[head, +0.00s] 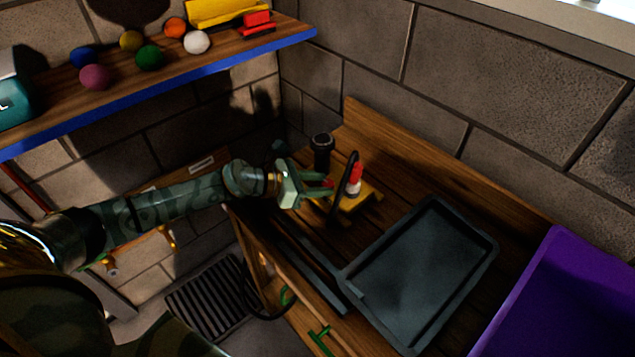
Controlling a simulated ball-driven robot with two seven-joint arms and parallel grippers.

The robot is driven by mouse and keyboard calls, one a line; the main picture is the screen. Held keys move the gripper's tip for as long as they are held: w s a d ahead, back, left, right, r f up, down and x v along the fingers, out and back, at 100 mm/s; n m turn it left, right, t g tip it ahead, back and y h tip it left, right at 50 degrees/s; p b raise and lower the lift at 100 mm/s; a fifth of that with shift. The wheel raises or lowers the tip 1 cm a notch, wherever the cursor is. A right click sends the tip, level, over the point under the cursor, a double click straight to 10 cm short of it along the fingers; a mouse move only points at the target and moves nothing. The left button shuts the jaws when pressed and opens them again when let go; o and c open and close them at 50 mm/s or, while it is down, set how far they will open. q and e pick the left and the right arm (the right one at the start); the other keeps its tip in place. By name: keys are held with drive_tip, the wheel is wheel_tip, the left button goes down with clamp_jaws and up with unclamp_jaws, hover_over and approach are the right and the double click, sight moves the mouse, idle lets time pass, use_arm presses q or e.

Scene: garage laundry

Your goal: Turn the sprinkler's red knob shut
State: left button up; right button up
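The sprinkler (350,203) has a yellow base and sits on the wooden bench, with a dark hoop-like tube arching over it. Its red knob (356,171) stands upright on a white collar. My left gripper (327,185) reaches in from the left at about the knob's height, with its fingertips just left of the dark tube and the knob. I see no clear contact with the knob, and the finger gap is too small and dark to judge. My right gripper is not in view.
A dark tray (425,275) lies on the bench right of the sprinkler, with a purple bin (560,300) beyond it. A black cylinder (322,150) stands behind the gripper. A blue-edged shelf (170,85) with several coloured balls hangs upper left. Block walls close the corner.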

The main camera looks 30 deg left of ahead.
use_arm(q)
drive_tip(key=p+v, duration=0.2)
drive_tip(key=v, duration=1.4)
drive_tip(key=shift+a, duration=0.2)
